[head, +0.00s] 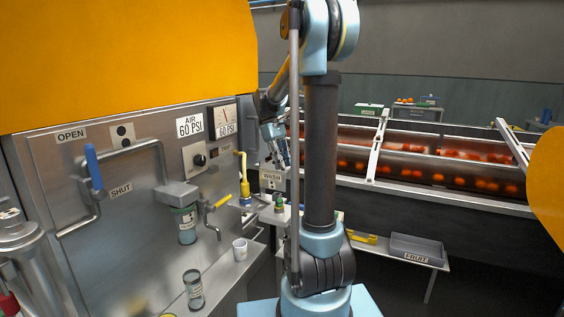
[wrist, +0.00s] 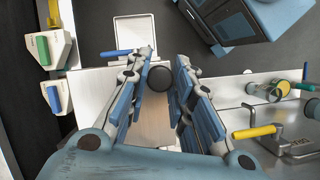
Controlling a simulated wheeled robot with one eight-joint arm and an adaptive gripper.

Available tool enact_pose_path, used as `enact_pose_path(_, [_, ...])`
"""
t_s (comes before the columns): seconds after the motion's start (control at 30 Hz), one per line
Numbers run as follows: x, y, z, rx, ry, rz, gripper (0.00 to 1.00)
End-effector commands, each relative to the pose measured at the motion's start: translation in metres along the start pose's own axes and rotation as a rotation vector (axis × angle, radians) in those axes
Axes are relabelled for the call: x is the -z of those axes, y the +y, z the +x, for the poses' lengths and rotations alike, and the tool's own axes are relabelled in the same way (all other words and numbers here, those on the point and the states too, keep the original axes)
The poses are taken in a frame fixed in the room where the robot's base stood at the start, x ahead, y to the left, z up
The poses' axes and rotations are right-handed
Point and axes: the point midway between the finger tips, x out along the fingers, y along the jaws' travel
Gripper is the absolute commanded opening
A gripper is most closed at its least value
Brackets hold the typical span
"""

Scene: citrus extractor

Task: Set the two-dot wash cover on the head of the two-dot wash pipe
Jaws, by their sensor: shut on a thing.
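A yellow bent pipe (head: 243,172) stands left of my gripper. I cannot tell which pipe is the two-dot wash pipe, or see its head clearly.
A blue lever (head: 93,167) and a yellow handle (head: 222,202) stick out from the panel. A white cup (head: 240,249) and a labelled jar (head: 193,289) stand on the steel shelf. In the wrist view, a yellow-handled fitting (wrist: 255,131) lies right and a square steel plate (wrist: 137,30) ahead.

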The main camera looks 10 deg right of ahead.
Motion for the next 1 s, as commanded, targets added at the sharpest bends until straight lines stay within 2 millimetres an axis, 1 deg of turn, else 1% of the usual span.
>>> enact_pose_path(1.0, [0.023, 0.002, 0.060, 0.002, 0.000, 0.005, 0.00])
